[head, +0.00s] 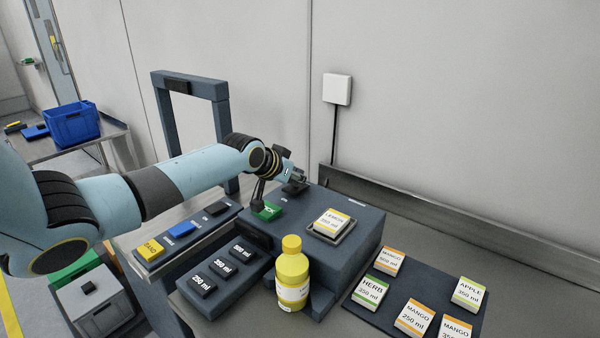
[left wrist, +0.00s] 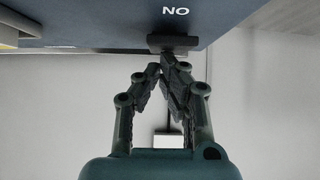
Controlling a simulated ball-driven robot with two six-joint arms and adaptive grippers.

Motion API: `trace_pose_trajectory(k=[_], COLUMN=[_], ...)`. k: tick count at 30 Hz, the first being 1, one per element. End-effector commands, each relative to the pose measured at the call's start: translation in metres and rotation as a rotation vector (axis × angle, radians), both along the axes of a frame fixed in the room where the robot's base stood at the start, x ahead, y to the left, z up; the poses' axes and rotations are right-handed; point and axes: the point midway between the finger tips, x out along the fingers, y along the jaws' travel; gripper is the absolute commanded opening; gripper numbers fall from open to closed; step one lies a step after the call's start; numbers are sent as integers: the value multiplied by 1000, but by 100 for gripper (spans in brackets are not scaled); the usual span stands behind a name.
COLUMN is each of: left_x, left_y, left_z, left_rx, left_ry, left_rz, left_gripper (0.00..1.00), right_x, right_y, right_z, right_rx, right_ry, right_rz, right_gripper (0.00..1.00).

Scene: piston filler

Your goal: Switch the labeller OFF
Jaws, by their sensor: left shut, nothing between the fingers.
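The labeller (head: 350,255) is a dark blue-grey box on the bench with a lemon label card (head: 331,221) in a tray on its top. A dark switch lever (head: 295,188) sits at its back left edge. It also shows in the left wrist view (left wrist: 172,42), beside white lettering that reads as an upside-down "ON". My left gripper (head: 300,178) is shut and empty, at the lever. In the left wrist view its closed fingertips (left wrist: 168,62) are just below the lever; I cannot tell whether they touch it. My right gripper is not in view.
A green button (head: 266,211) is left of the lever, near my left wrist. A yellow bottle (head: 292,274) stands in front of the labeller. Several label cards lie on a dark mat (head: 452,312) at right. A dark frame (head: 222,120) stands behind my left arm.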

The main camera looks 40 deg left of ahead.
Motion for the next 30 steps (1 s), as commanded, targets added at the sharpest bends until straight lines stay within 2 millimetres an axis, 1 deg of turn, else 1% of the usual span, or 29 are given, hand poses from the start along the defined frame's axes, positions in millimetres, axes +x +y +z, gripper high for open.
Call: trace_pose_trajectory(k=[8,11,14,19,20,21,22,27,30], left_x=[-2,-1,1,7,5,-3,-8,-31,-42], left_y=[0,0,0,-1,-1,-1,-2,-4,-7], left_z=[-2,2,13,46,51,54,58,87,101], left_rx=[0,0,0,0,2,7,7,8,6], left_ry=[3,3,1,1,0,0,1,1,1], left_rz=[0,0,1,4,3,-1,-1,0,-1], left_gripper=[0,0,0,0,0,0,0,0,0], right_x=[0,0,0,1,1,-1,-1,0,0], right_y=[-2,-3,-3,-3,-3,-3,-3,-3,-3], right_z=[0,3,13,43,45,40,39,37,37], right_rx=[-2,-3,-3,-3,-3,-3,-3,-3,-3], right_ry=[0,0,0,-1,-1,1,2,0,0], right_rz=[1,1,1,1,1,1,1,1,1], right_gripper=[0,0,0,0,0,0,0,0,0])
